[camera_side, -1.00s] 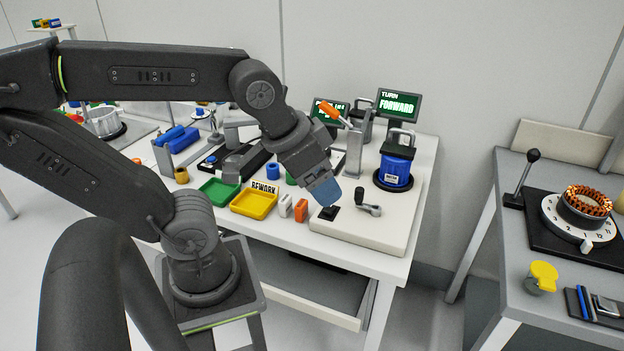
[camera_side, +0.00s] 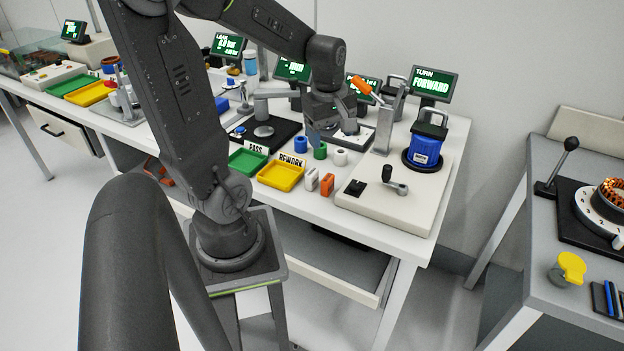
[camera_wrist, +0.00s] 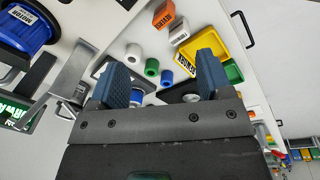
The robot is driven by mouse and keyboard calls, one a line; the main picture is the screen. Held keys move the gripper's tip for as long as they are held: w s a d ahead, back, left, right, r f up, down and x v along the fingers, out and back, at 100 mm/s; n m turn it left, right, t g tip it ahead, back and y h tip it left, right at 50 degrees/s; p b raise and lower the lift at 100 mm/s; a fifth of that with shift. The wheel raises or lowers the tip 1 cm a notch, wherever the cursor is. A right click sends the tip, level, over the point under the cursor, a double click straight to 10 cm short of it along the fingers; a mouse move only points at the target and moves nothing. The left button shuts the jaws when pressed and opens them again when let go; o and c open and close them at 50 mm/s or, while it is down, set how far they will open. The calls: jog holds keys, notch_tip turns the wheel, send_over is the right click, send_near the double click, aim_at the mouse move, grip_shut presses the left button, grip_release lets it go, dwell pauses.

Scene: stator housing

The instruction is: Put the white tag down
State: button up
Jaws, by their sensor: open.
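The white tag also shows at the top of the wrist view (camera_wrist: 178,32), near the orange tag (camera_wrist: 163,14). My gripper (camera_side: 318,137) is farther back on the table, near a row of small rings, apart from the white tag. The side view hides part of the fingertips.
Blue (camera_side: 301,145), green (camera_side: 320,151) and white (camera_side: 341,158) rings stand near my gripper. A green tray (camera_side: 249,162) sits left of the yellow one.

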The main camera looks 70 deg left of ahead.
aim_at(315, 172)
jog(key=a+f+n, duration=0.2)
jog(key=f, duration=0.2)
jog(key=s+a+f+n, duration=0.1)
jog(key=a+f+n, duration=0.1)
jog(key=f, duration=0.2)
jog(key=s+a+f+n+g, duration=0.1)
jog(key=f+n, duration=0.1)
jog(key=f, duration=0.2)
jog(key=shift+s+a+n+h, duration=0.15)
jog(key=shift+a+n+h, duration=0.15)
jog(key=shift+a+h, duration=0.1)
jog(key=shift+w+d+f, duration=0.1)
jog(key=shift+w+f, duration=0.05)
jog(key=shift+f, duration=1.2)
jog(key=shift+w+d+f, duration=0.1)
jog(key=shift+w+f, duration=0.05)
jog(key=shift+f, duration=1.15)
jog(key=shift+a+r, duration=0.1)
jog(key=c, duration=1.1)
